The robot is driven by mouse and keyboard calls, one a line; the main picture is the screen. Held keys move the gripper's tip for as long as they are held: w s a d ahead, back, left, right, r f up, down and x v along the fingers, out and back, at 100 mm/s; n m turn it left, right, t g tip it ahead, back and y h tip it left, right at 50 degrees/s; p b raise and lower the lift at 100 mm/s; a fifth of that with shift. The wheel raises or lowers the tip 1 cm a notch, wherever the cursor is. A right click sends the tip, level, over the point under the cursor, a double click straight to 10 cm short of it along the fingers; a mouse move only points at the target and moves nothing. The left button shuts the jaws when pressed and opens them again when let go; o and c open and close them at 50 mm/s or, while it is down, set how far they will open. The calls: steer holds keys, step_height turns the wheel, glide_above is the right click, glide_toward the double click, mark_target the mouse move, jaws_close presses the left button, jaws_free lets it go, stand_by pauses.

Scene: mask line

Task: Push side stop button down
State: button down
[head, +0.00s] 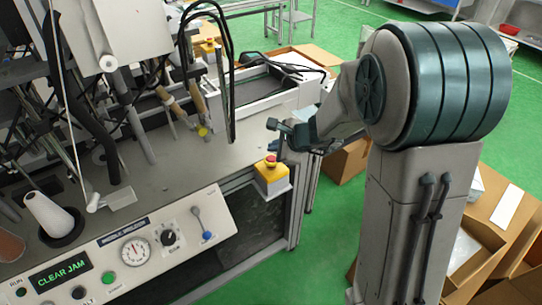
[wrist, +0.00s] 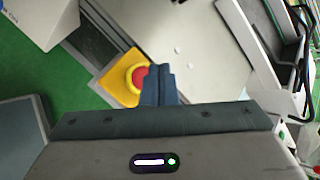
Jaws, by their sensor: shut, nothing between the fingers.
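The side stop button is a red knob (head: 270,160) on a yellow box (head: 271,179), mounted at the right corner of the grey machine table. In the wrist view the red knob (wrist: 141,77) sits on the yellow box (wrist: 118,83), partly hidden by my fingers. My gripper (head: 273,134) is shut and empty. Its fingertips are close above the red knob in the head view. In the wrist view my gripper (wrist: 158,72) overlaps the knob's right side. I cannot tell whether the fingers touch the knob.
The machine's front panel (head: 125,250) has a dial, knobs and a green display reading CLEAR JAM (head: 60,272). Cardboard boxes (head: 347,160) stand on the green floor to the right.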

step_height(320, 180, up, 4)
steer(key=p, duration=0.2)
steer(key=shift+r+p, duration=0.15)
steer(key=shift+p, duration=0.25)
steer(key=s+d+r+n+g, duration=0.25)
steer(key=s+r+n, duration=0.35)
steer(key=s+n, duration=0.45)
steer(key=s+d+r+n+h, duration=0.1)
steer(key=s+d+n+h, duration=0.5)
steer(key=s+d, duration=0.6)
steer(key=s+n+g, duration=0.1)
steer(key=s, duration=0.1)
steer(key=shift+s+r+h, duration=0.15)
steer(key=shift+s+h, duration=0.15)
